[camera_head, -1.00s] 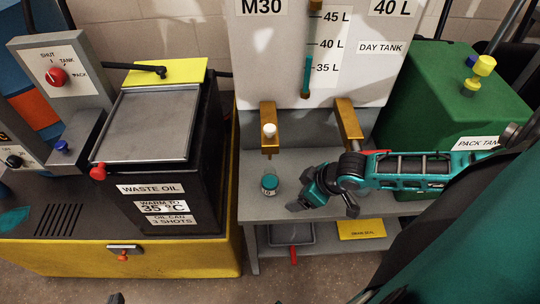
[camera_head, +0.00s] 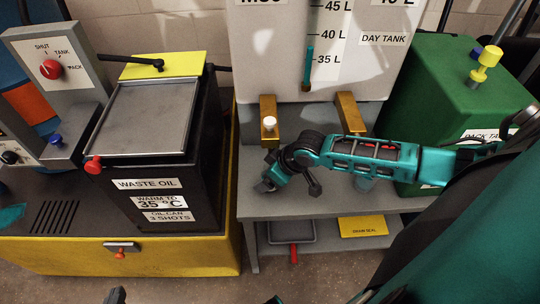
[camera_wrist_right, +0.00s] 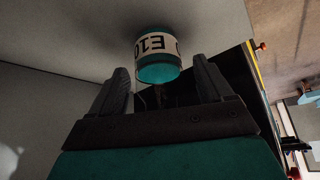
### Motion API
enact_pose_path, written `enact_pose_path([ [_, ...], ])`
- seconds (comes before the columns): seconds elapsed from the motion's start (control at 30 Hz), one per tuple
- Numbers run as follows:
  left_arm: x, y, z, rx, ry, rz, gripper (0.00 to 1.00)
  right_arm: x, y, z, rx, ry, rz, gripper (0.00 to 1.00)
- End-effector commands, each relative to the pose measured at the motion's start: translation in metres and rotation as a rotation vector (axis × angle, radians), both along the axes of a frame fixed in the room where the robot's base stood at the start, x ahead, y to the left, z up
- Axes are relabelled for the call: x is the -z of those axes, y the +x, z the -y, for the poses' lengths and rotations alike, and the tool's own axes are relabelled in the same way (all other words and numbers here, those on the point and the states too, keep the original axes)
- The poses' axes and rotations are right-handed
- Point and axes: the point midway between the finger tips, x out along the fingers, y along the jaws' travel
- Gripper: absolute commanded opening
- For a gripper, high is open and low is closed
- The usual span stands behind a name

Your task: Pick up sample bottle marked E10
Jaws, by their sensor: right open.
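The sample bottle (camera_wrist_right: 158,73) shows in the right wrist view as a short teal cylinder with a white label reading E10. It is ahead of my open right gripper (camera_wrist_right: 160,80), lined up with the gap between the two fingers, which do not visibly grip it. In the head view my right gripper (camera_head: 266,184) is low over the left part of the grey bench shelf (camera_head: 330,207). The bottle is hidden there behind the gripper. A dark tip at the bottom edge of the head view looks like my left gripper (camera_head: 115,296); its jaws are not clear.
The day tank (camera_head: 325,75) and two brass brackets rise behind. The black waste oil box (camera_head: 150,140) is left, the green pack tank (camera_head: 440,110) right.

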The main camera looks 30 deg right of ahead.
Motion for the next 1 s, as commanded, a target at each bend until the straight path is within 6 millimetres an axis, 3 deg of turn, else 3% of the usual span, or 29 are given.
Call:
enact_pose_path([
  [0.1,-0.0027,0.001,0.0003,0.0,0.0,0.005,0.0,-0.0005,-0.0001,0.0,0.0,0.0,0.001,0.79],
  [0.73,0.0014,0.0007,-0.0036,-0.006,0.005,0.0,0.0,-0.0007,-0.0003,0.0003,0.0,0.0,0.001,0.18],
  [1.0,-0.0007,0.0006,-0.0038,-0.006,0.005,0.0,0.0,-0.0026,-0.0004,0.0004,0.0,0.0,0.001,0.17],
])
